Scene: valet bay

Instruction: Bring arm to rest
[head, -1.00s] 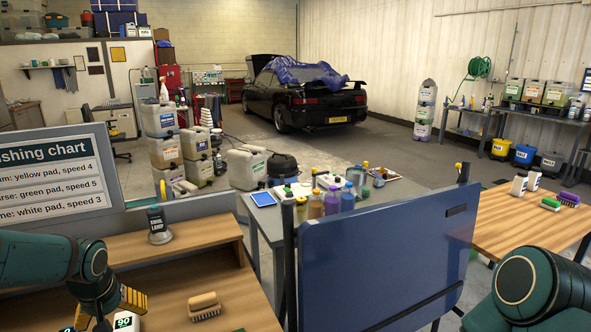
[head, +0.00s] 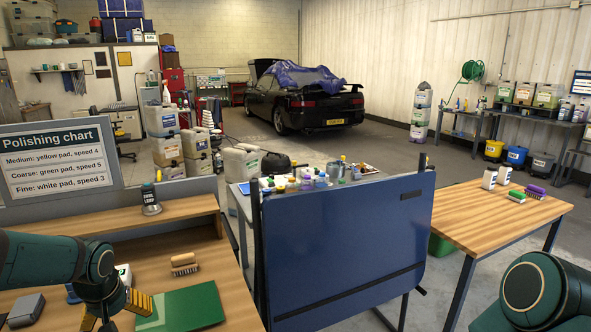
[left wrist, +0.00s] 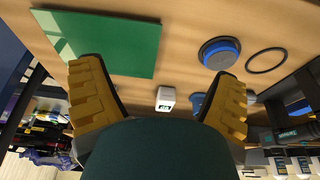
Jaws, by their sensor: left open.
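My left gripper (head: 112,308) comes in from the left over the wooden desk in the head view. Its yellow ridged fingers are apart and nothing is between them. The left wrist view shows the same open gripper (left wrist: 160,78), with the wooden desk top beyond it. A small white container (left wrist: 166,98) shows in the gap between the fingers, apart from them; it stands behind the gripper in the head view (head: 123,271). My right arm (head: 540,292) shows at the lower right; its gripper is out of the picture.
A green sheet (head: 188,306), a brush (head: 184,264) and a grey block (head: 26,309) lie on the desk. A blue disc (left wrist: 218,53) and black ring (left wrist: 266,60) show in the wrist view. A blue upright panel (head: 345,250) stands right of the desk.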

